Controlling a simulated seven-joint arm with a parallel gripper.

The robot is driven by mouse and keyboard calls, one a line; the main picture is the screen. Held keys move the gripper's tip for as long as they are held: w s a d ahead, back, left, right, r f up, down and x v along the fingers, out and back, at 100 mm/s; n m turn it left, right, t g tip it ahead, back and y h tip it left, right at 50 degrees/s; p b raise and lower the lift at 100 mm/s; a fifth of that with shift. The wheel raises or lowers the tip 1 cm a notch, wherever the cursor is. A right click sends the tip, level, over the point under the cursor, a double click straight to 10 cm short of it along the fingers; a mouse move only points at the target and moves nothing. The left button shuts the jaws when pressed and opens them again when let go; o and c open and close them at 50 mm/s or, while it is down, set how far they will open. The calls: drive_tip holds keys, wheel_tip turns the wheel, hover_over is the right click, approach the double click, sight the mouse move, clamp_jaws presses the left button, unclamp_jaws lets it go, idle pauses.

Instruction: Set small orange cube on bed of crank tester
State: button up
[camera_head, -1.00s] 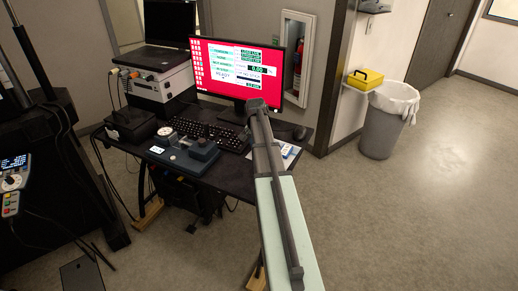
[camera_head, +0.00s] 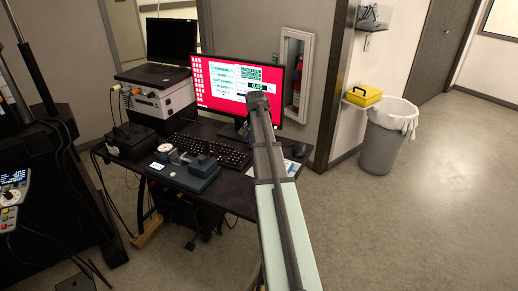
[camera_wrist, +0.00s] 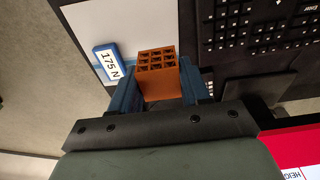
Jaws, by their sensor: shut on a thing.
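The small orange cube (camera_wrist: 157,72), a lattice block with square holes, sits between the blue fingers of my gripper (camera_wrist: 158,88) in the wrist view. My gripper is shut on it. In the head view my arm's end (camera_head: 258,102) shows in front of the monitor, but the fingers and cube are hidden. The crank tester (camera_head: 187,176), a dark blue base with a round white dial (camera_head: 167,152), stands on the desk, left of my arm. It does not show clearly in the wrist view.
A keyboard (camera_head: 222,153) lies behind the tester. The monitor (camera_head: 232,80) stands at the desk's back. A black box (camera_head: 131,140) sits left of the tester.

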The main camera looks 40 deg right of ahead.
drive_tip(key=shift+s+a+n, duration=0.2)
drive_tip(key=shift+a+n, duration=0.05)
drive_tip(key=shift+n, duration=0.25)
drive_tip(key=a+f+n+y, duration=0.15)
drive_tip(key=a+n, duration=0.95)
drive_tip(key=a, duration=2.2)
drive_tip(key=w+a+n, duration=0.2)
drive_tip(key=w+n, duration=0.1)
drive_tip(key=w, duration=0.6)
drive_tip(key=w+d+n, duration=0.1)
drive_tip(key=w+d, duration=0.1)
drive_tip(key=w, duration=0.2)
drive_tip(key=w+d, duration=0.3)
drive_tip(key=w, duration=0.2)
drive_tip(key=w+d+n, duration=0.1)
drive_tip(key=w+d, duration=0.2)
drive_tip(key=w, duration=0.1)
drive_tip(key=shift+w+d+r+n+t, duration=0.15)
drive_tip(key=shift+r+n+t, duration=0.1)
drive_tip(key=shift+n+t, duration=0.05)
drive_tip(key=shift+w+d+f, duration=0.1)
drive_tip(key=shift+w+d, duration=0.25)
drive_tip(key=shift+w, duration=0.05)
drive_tip(key=shift+f, duration=2.75)
drive_tip(key=shift+f, duration=0.25)
